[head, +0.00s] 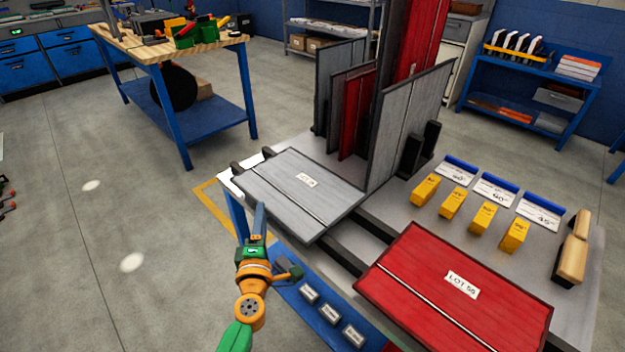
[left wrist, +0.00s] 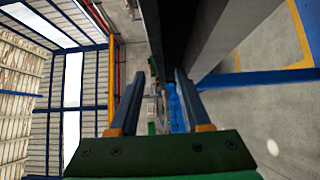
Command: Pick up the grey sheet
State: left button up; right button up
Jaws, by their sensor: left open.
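A grey sheet (head: 300,190) with a white lot label and a dark lengthwise line lies flat at the left of the low bench. Its left corner and near edge overhang toward my left gripper. My left gripper (head: 244,205) is open, its two blue fingers pointing up beside the sheet's near left edge. I cannot tell whether the edge is between the fingers. In the left wrist view the open fingers (left wrist: 157,95) frame a gap, with a dark, grey-sided form just beyond them, perhaps the sheet or bench edge. My right gripper is not in view.
A red sheet (head: 455,290) lies at the front right. Grey and red panels stand upright in a rack (head: 405,125) behind. Yellow blocks (head: 453,203) and angle cards (head: 497,189) sit at right. A wooden workbench (head: 170,45) stands back left.

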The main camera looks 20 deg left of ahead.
pick_arm(q)
jog(key=x, duration=0.4)
jog(key=shift+d+f, duration=0.1)
jog(key=shift+d, duration=0.15)
grip_shut()
dwell(1.0)
